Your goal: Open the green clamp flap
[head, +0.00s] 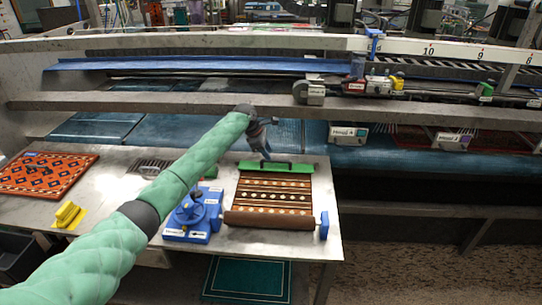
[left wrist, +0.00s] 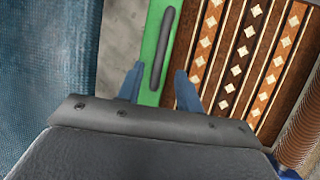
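The green clamp flap (head: 305,168) lies along the back edge of the brown patterned rug (head: 272,192) on the metal table. It bears a dark bar handle (head: 279,165), which also shows in the left wrist view (left wrist: 164,42). The flap looks flat against the rug's edge. My left gripper (head: 265,154) is just above the flap near the handle. In the left wrist view its blue fingers (left wrist: 159,69) are apart, one on each side of the handle's near end. I cannot tell whether they touch it. My right gripper is not in view.
A blue device (head: 193,220) stands left of the rug, partly behind my left arm. A red-orange rug (head: 42,174) and a yellow block (head: 68,215) lie farther left. The blue machine bed (head: 390,158) and a grey beam (head: 175,103) are behind the table.

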